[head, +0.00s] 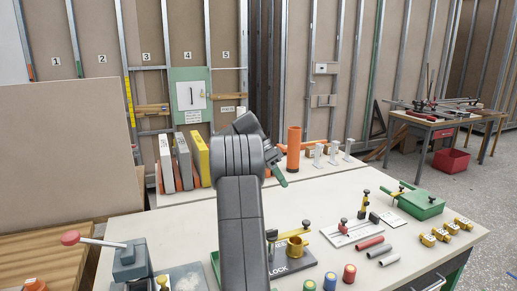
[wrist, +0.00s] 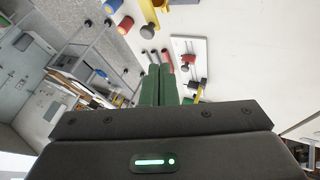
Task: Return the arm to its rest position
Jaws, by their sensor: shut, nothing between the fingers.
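My grey arm rises from the bottom middle of the head view and bends at a joint over the workbench (head: 190,230). My gripper (head: 280,178) shows partly behind that joint, with green fingers pointing down to the right. In the wrist view the two green fingers of my gripper (wrist: 158,72) lie side by side, shut, with nothing held. The fingers look clear of the things on the bench, though the exact gap cannot be told.
Binders (head: 183,162) and an orange cylinder (head: 293,148) stand behind my arm. A brass cup fixture (head: 297,246), coloured cylinders (head: 349,273), a green box (head: 418,206) and brass blocks (head: 441,235) lie to its right. A lever press (head: 130,262) stands front left. Floor shows at right.

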